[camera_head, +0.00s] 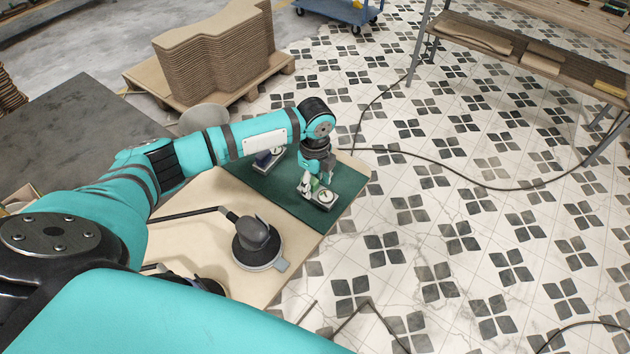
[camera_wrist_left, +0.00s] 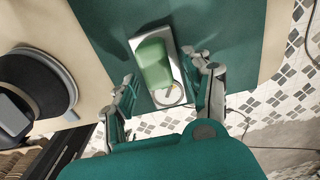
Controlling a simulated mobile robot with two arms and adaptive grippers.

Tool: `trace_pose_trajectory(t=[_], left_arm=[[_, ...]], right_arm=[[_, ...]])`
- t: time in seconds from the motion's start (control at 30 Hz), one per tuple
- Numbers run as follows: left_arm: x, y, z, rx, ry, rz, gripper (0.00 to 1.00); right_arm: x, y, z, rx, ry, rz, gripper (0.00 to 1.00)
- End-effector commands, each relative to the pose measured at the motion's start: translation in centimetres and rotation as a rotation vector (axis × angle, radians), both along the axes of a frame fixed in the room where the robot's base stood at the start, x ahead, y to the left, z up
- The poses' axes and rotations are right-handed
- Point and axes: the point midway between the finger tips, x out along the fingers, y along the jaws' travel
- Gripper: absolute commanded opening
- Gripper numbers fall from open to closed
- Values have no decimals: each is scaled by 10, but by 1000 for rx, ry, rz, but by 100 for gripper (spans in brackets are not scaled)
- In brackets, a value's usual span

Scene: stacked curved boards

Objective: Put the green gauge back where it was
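The green gauge (camera_head: 315,185) lies on the dark green mat (camera_head: 343,186), near the mat's right side. In the left wrist view the green gauge (camera_wrist_left: 152,64) is a green block on a pale grey plate, with a round white dial at its near end. My left gripper (camera_head: 313,187) is low over it, pointing down. In the wrist view my left gripper (camera_wrist_left: 162,78) has its fingers spread on either side of the gauge, with gaps showing. A blue gauge (camera_head: 264,157) lies on the mat farther back, partly behind my arm. My right gripper is not in view.
A round dark sander (camera_head: 257,243) with a hose sits on the pale table (camera_head: 187,208), left of the mat; it shows in the wrist view (camera_wrist_left: 36,86). Stacked curved boards (camera_head: 218,58) stand on a pallet behind. Open tiled floor lies right of the table.

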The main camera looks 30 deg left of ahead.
Motion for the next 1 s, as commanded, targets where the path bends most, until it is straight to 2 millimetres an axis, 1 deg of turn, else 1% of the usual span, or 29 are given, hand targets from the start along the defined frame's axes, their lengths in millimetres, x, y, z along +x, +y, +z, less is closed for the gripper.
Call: trace_pose_trajectory(t=[0.17, 0.27, 0.37, 0.6, 0.7, 0.83, 1.0], left_arm=[[0, 0, 1, 0, 0, 0, 50], [1, 0, 8, -1, -2, 0, 50], [2, 0, 23, -1, -6, 0, 50], [2, 0, 74, -1, -5, -1, 50], [1, 0, 94, -1, -5, 0, 50], [1, 0, 112, -1, -2, 0, 50], [0, 0, 122, 0, 0, 0, 50]], right_arm=[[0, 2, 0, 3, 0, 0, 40], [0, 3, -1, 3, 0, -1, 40], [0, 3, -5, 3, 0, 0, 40], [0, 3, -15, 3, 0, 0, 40], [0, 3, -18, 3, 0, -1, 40], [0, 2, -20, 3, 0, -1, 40], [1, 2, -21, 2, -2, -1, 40]])
